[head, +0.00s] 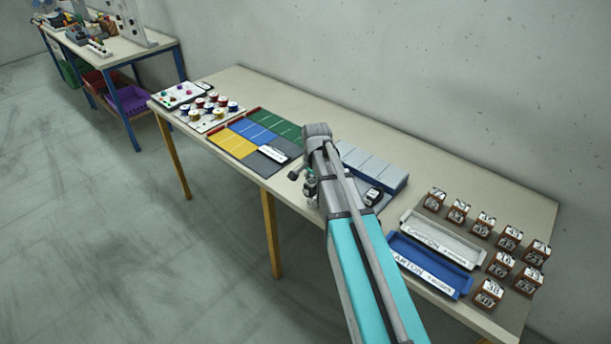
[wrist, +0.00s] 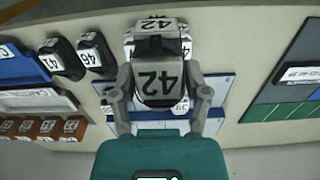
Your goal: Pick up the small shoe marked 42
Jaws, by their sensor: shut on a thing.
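The small shoe marked 42 (wrist: 160,82) is grey and black with white number labels. In the wrist view it sits between the two fingers of my gripper (wrist: 160,95), which is shut on it. Behind it, white parts with labels show partly, and I cannot tell clearly what they belong to. In the head view my gripper (head: 310,187) is above the table near the grey-topped blue rack, and my arm hides most of it and the held shoe.
Two dark shoes, marked 41 (wrist: 62,60) and 46 (wrist: 96,52), stand left in the wrist view. The head view shows a white carton tray (head: 442,243), a blue carton tray (head: 430,265), numbered brown boxes (head: 484,225), a coloured mat (head: 265,132) and spools (head: 211,107).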

